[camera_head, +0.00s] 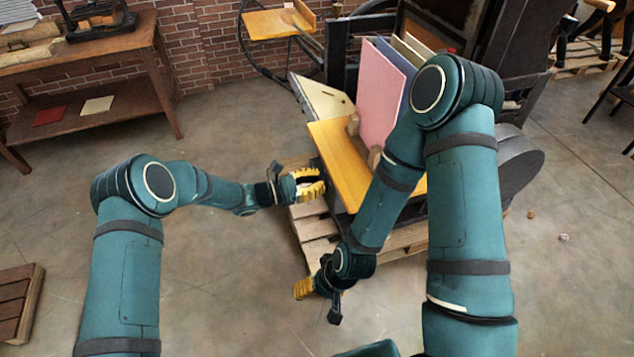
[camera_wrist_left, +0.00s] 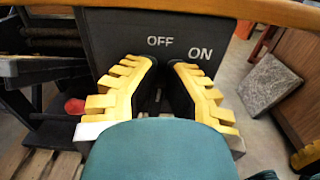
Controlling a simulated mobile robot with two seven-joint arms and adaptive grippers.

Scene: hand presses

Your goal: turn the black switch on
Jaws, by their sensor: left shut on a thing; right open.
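My left gripper (camera_head: 312,184), with yellow fingers, is at the near left side of the press, beside its wooden board (camera_head: 338,150). In the left wrist view, its fingers (camera_wrist_left: 164,66) point at a dark panel (camera_wrist_left: 112,42) with white OFF and ON lettering. They are shut on the black switch (camera_wrist_left: 163,96), just below the lettering. The switch is mostly hidden between the dark finger pads, so its exact position is unclear. The head view does not show the switch. My right gripper (camera_head: 303,288) is low in front of the pallet, open and apart from the press.
The press stands on a wooden pallet (camera_head: 312,222) and carries upright pink (camera_head: 383,95) and dark boards. A wooden table (camera_head: 95,50) stands at the back left. A slatted wooden piece (camera_head: 18,305) lies at the lower left. The floor between is clear.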

